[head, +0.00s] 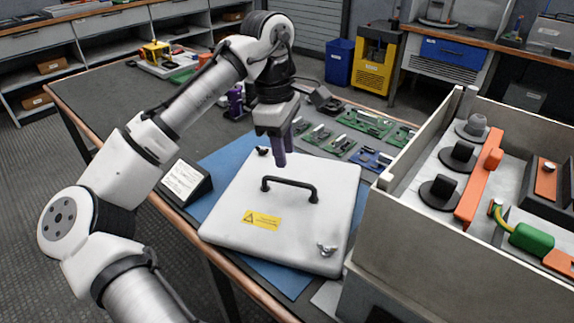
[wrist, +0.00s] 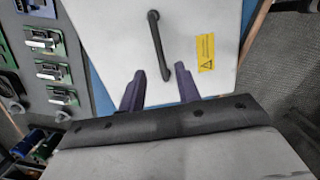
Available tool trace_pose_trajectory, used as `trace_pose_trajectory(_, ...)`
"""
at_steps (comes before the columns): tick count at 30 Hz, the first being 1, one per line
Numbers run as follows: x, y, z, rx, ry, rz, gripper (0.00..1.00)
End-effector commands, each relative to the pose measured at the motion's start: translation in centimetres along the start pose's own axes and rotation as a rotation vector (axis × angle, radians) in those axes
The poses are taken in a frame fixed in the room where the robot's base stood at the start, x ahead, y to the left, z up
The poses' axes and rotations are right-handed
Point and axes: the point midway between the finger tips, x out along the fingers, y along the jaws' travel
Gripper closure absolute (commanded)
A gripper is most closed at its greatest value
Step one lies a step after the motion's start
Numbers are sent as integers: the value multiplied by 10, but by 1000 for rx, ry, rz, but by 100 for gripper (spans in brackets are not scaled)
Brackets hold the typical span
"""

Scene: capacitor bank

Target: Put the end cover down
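The end cover (head: 310,221) is a pale grey square plate with a black bar handle (head: 289,186), a yellow warning label and wing-nut fasteners at two corners. It lies flat on a blue mat (head: 233,156) on the bench. My gripper (head: 281,160) is above the cover, near its back edge and behind the handle. In the wrist view the two purple fingers (wrist: 158,88) are apart with nothing between them.
An open-topped metal box (head: 421,249) with black terminals and an orange bar stands right of the cover, close to it. A small dark sign stand (head: 188,184) is on the left. Several green circuit boards (head: 363,121) lie behind. The bench's left part is mostly clear.

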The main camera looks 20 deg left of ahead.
Motion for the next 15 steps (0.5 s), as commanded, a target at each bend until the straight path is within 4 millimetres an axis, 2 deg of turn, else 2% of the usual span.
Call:
trace_pose_trajectory(1, -10, 0, 1, 2, -1, 2, 67)
trace_pose_trajectory(6, -27, 0, 0, 1, -1, 1, 67)
trace_pose_trajectory(15, -31, 0, 0, 1, -1, -1, 67)
